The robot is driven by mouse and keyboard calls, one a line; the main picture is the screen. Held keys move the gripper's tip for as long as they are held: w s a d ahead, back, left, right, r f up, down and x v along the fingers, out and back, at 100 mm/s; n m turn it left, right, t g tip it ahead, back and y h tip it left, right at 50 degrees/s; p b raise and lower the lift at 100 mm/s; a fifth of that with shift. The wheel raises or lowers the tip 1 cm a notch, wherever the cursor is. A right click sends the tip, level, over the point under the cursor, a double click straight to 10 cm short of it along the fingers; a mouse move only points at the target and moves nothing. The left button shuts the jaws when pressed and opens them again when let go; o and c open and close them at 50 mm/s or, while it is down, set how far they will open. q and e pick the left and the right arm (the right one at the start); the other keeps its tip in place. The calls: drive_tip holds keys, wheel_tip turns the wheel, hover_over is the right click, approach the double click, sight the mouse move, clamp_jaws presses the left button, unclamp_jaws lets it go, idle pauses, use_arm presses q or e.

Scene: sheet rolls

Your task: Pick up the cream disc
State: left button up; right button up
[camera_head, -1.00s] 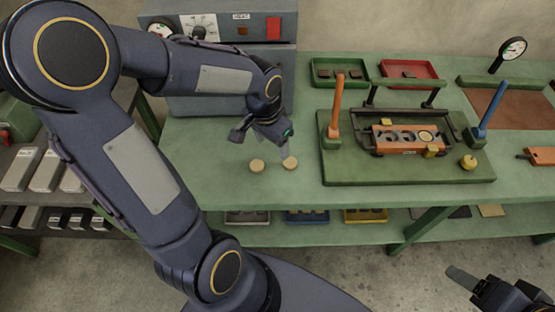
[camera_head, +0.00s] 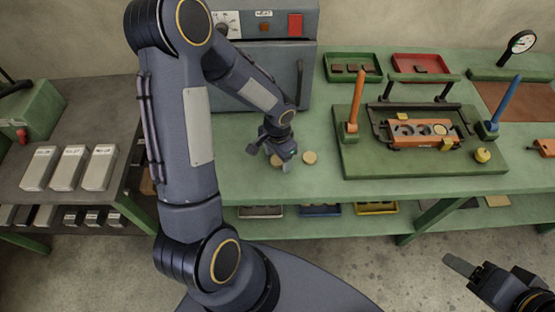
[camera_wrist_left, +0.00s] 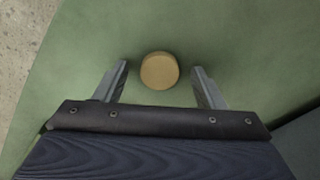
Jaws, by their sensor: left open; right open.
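A cream disc (camera_wrist_left: 159,71) lies on the green bench and shows between the two fingertips of my left gripper (camera_wrist_left: 160,74) in the left wrist view, with a gap on each side.
A green fixture board (camera_head: 360,160) with an orange block (camera_head: 417,142), an orange lever (camera_head: 358,98) and a blue lever (camera_head: 503,100) stands right of the discs. A grey heater box (camera_head: 270,75) stands behind. Green (camera_head: 351,79) and red (camera_head: 424,78) trays lie at the back.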

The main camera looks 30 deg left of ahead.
use_arm(q)
drive_tip(key=c, duration=1)
drive_tip(key=shift+c, duration=0.3)
drive_tip(key=shift+r, duration=0.1)
drive_tip(key=shift+r, duration=0.2)
wheel_tip(320, 180, up, 2)
drive_tip(key=shift+w+r, duration=0.1)
drive_tip(key=s+d+r+b, duration=0.2)
drive_tip(key=d+r, duration=0.8)
drive_tip(key=d, duration=0.4)
